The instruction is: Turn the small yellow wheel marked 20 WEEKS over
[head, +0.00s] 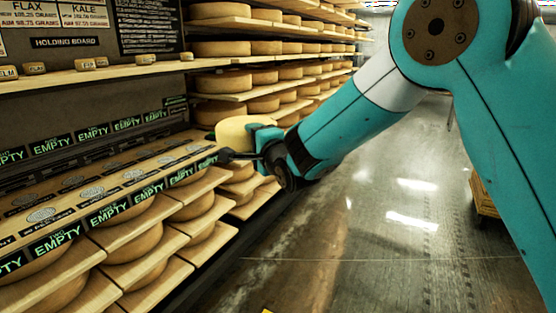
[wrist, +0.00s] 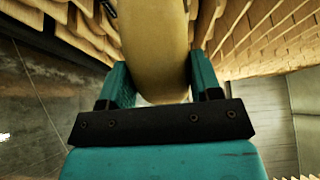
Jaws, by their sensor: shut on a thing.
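A pale yellow cheese wheel (head: 238,132) is in my gripper (head: 264,140), in front of the shelves near the middle of the head view. The wheel is raised clear of the boards below. No 20 WEEKS mark is readable on it. In the wrist view the wheel (wrist: 156,45) stands between the two teal fingers of my gripper (wrist: 160,80), one finger at each side. The fingers are shut on it. The wheel's far end runs out of the top of the wrist view.
A counter ledge (head: 110,185) with several EMPTY labels and round grey marks runs along the left. Shelves of large wheels (head: 222,82) stand behind. Tiny labelled wheels (head: 85,64) sit on an upper shelf. The floor (head: 370,215) at right is mostly clear.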

